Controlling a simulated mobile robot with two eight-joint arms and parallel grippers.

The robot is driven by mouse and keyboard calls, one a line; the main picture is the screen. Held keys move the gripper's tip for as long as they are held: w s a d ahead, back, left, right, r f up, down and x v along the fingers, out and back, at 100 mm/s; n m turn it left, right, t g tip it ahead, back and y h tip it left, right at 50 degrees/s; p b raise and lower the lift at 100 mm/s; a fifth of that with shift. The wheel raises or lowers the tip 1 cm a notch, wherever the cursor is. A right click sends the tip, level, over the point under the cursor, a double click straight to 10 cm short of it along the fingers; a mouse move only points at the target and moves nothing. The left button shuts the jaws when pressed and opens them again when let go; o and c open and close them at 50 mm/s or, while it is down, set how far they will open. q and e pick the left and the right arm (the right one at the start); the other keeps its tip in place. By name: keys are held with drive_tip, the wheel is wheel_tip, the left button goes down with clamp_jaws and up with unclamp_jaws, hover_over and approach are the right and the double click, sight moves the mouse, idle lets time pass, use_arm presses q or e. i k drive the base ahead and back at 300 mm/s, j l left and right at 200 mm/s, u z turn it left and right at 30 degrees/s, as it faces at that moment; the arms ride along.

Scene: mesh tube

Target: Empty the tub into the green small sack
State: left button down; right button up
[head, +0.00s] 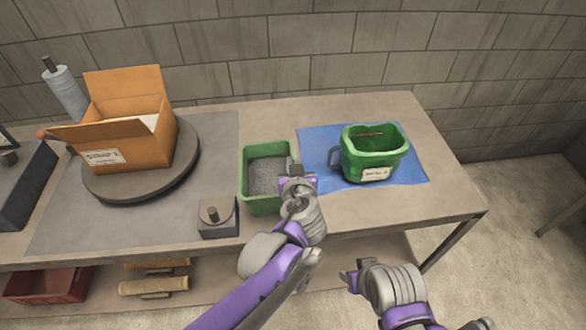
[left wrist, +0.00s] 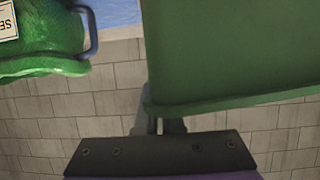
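The tub (head: 247,190) is a green rectangular container on the bench, filled with grey grains. Its green wall fills the upper right of the left wrist view (left wrist: 230,50). My left gripper (head: 294,172) is at the tub's right rim, its fingers close together and apparently shut on it; the fingertips are partly hidden. The green small sack (head: 358,155) stands open and upright on a blue mat, right of the tub, with a white label and a side handle. It also shows in the left wrist view (left wrist: 45,40). My right gripper (head: 352,277) is empty, in front of the bench; its finger gap is unclear.
The blue mat (head: 318,150) lies on the bench's right part. An open cardboard box (head: 140,140) stands on a round dark turntable (head: 190,165) at left. A small grey block with a knob (head: 218,218) sits left of the tub. A red bin (head: 50,285) is on the lower shelf.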

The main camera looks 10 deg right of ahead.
sight(369, 153)
drive_tip(key=k, duration=1)
